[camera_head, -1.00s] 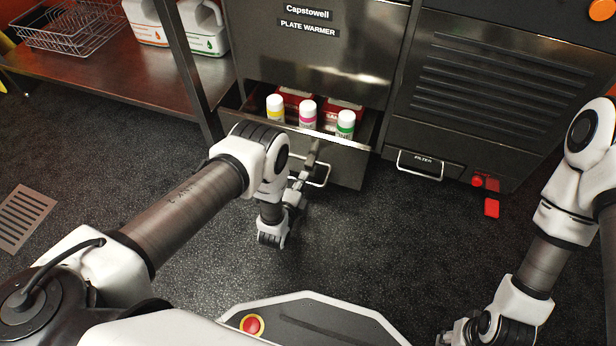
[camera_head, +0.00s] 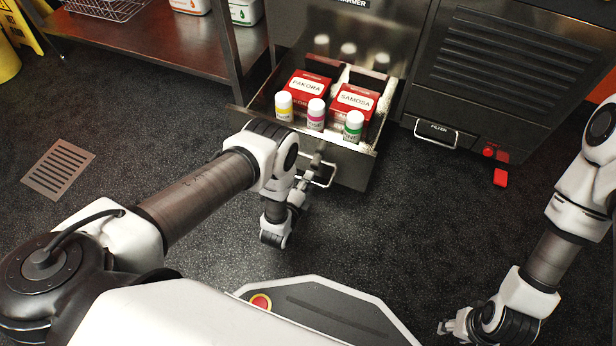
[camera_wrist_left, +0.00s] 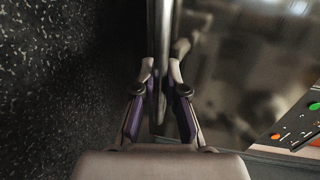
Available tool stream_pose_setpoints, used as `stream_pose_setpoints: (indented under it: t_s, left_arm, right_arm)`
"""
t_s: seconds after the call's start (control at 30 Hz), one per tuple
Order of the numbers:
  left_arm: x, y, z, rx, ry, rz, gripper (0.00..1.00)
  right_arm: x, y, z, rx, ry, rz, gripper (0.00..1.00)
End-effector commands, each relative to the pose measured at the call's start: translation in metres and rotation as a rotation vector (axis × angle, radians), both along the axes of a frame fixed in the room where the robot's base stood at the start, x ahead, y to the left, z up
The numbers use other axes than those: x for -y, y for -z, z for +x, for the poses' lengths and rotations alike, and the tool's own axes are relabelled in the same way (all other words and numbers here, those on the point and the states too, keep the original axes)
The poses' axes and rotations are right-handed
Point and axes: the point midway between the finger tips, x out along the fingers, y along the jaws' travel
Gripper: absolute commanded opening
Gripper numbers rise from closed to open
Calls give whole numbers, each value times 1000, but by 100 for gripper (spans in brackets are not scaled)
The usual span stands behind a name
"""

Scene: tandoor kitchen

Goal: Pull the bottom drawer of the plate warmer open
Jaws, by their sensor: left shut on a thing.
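The bottom drawer (camera_head: 340,160) of the plate warmer (camera_head: 376,30) stands well out from the cabinet. Inside are two red boxes, PAKORA (camera_head: 307,87) and SAMOSA (camera_head: 355,100), and white bottles with yellow (camera_head: 284,105), pink (camera_head: 316,114) and green (camera_head: 353,126) bands near the front. My left gripper (camera_head: 311,177) is at the drawer front, shut on the bar handle (camera_head: 327,179). In the left wrist view the gripper's fingers (camera_wrist_left: 162,85) close around the handle bar (camera_wrist_left: 163,40). My right gripper (camera_head: 446,326) is low at the lower right, away from the drawer; its finger opening is too small to tell.
A steel shelf table (camera_head: 150,45) with a wire rack (camera_head: 108,6) and jugs stands at the left. A filter unit with a handle (camera_head: 436,134) and a red pedal (camera_head: 500,177) is right of the drawer.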

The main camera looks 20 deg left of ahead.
Motion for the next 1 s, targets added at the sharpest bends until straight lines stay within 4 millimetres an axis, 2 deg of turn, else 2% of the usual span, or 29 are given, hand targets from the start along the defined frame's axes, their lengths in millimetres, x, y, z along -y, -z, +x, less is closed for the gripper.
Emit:
stream_pose_setpoints:
  t_s: [0.2,0.23,0.27,0.3,0.57,0.67,1.0]
  left_arm:
    - [0,0,0,-1,-1,0,0]
    - [0,0,0,-1,-1,0,21]
    - [0,0,0,-1,-1,0,32]
    - [0,0,0,-1,-1,0,37]
    - [0,0,0,-1,0,0,37]
    - [0,0,-7,-4,0,0,37]
    - [-2,-12,-67,-5,0,0,37]
  right_arm:
    - [0,0,0,0,0,0,40]
    - [0,0,0,0,0,0,40]
    - [0,0,0,0,0,0,40]
    - [0,0,0,0,0,0,40]
    - [0,0,0,0,0,0,40]
    - [0,0,0,0,0,0,40]
    - [0,0,0,0,0,0,40]
